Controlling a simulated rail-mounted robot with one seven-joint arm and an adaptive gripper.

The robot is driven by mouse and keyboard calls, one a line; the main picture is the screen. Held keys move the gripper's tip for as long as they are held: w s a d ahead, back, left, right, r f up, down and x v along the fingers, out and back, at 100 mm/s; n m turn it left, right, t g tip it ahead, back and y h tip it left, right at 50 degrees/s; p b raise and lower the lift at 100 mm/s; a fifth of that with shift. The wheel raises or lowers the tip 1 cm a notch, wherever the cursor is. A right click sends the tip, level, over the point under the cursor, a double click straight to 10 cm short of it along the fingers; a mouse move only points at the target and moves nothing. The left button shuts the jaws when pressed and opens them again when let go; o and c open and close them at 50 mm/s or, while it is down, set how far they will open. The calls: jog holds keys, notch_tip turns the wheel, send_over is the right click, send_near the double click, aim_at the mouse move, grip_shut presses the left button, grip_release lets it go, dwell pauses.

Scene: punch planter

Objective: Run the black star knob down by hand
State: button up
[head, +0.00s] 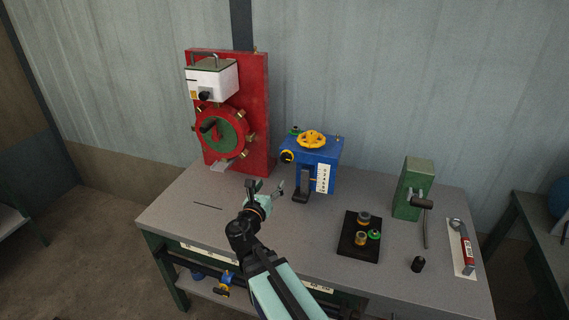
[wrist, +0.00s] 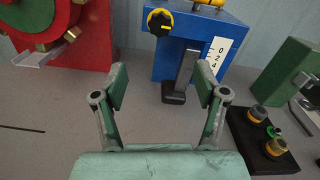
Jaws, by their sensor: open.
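A black knob with lobed edges on a yellow disc (head: 287,156) sits on the blue machine's front left; it also shows at the top of the wrist view (wrist: 160,22). Another small black knob (head: 204,96) is on the white box of the red machine. I cannot tell for certain which one is the star knob. My gripper (head: 266,187) is open and empty above the bench, in front of the blue machine (head: 318,155) and apart from both knobs. In the wrist view its fingers (wrist: 162,78) stand wide apart, with the machine's black foot (wrist: 175,97) beyond them.
The red machine (head: 257,120) with its red and green wheel (head: 222,130) stands at left. The bench's left front is mostly clear.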

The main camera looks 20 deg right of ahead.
aim_at(285, 160)
jog(key=p+x, duration=0.3)
jog(key=x, duration=1.2)
jog(key=shift+d+f, duration=0.1)
jog(key=c, duration=1.1)
